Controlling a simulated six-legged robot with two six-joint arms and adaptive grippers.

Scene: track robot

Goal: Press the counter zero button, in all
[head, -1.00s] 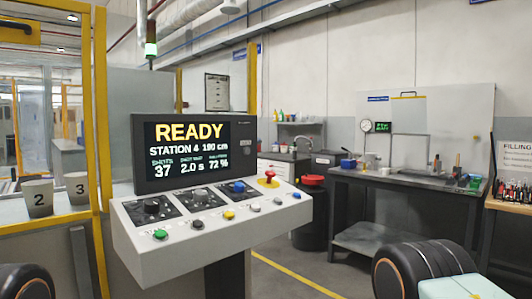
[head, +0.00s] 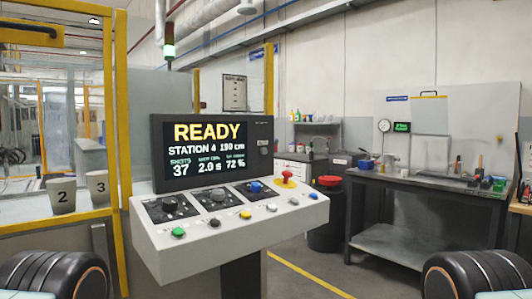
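A grey control console (head: 185,262) stands a little left of the middle in the head view. Its front row holds a green button (head: 178,231), a black button (head: 213,222), a yellow button (head: 245,215), two pale buttons (head: 271,208) and a blue button (head: 313,195). Behind them are dark knobs (head: 217,194), a blue-topped control (head: 255,186) and a red mushroom button (head: 287,177) on yellow. The labels are too small to read, so I cannot tell which is counter zero. The screen (head: 207,135) reads READY, SHOTS 37. Neither gripper is in view; only dark round parts of my arms show at the lower corners.
A yellow-framed enclosure (head: 116,150) with cups 2 (head: 61,195) and 3 (head: 97,187) stands left. A dark workbench (head: 420,183) with tools is at the right, a red-lidded black bin (head: 326,215) beside it. Floor right of the console is clear, with a yellow line (head: 310,274).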

